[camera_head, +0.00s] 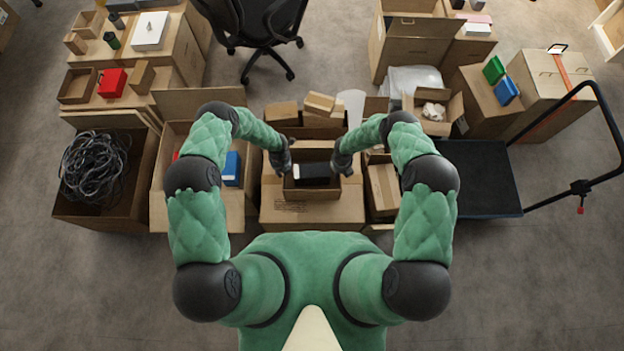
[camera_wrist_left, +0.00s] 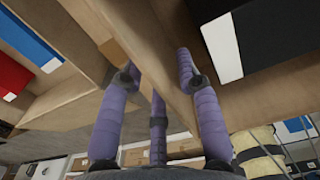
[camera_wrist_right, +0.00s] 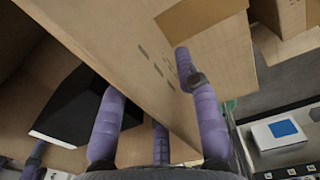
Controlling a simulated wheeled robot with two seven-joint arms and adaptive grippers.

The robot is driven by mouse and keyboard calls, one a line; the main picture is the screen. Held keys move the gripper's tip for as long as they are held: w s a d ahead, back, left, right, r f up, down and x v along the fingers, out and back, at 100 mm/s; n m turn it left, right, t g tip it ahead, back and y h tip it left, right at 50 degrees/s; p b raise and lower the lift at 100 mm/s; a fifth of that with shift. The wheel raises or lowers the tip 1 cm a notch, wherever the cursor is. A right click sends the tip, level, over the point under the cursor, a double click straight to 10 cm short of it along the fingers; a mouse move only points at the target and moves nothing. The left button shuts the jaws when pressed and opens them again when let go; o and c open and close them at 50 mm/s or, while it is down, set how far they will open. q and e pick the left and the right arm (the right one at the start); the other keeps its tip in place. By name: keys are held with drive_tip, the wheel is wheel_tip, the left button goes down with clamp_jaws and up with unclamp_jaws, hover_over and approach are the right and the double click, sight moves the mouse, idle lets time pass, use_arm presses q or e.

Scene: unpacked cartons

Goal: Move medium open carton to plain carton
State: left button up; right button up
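The medium open carton (camera_head: 330,193) sits at the centre on a larger closed carton (camera_head: 268,205). It holds a black item with a white end (camera_head: 318,172). My left gripper (camera_head: 280,160) is at its left wall and my right gripper (camera_head: 343,160) at its right wall. In the left wrist view, my fingers (camera_wrist_left: 158,75) spread to both sides of a cardboard wall. In the right wrist view, my fingers (camera_wrist_right: 148,78) also straddle a wall, with the black item (camera_wrist_right: 72,108) on the inner side. Gaps show between fingers and walls. I cannot tell which carton is the plain one.
A carton with a blue item (camera_head: 232,168) stands on the left, beyond it a carton of black cables (camera_head: 95,165). Small boxes (camera_head: 319,104) stand behind the centre. A narrow carton (camera_head: 383,186) is close on the right, then a dark trolley (camera_head: 475,185). An office chair (camera_head: 258,28) is behind.

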drive_tip(key=shift+r, duration=0.1)
use_arm(q)
wheel_tip(320, 180, up, 11)
use_arm(e)
wheel_tip(320, 180, up, 12)
idle(0.8)
idle(0.5)
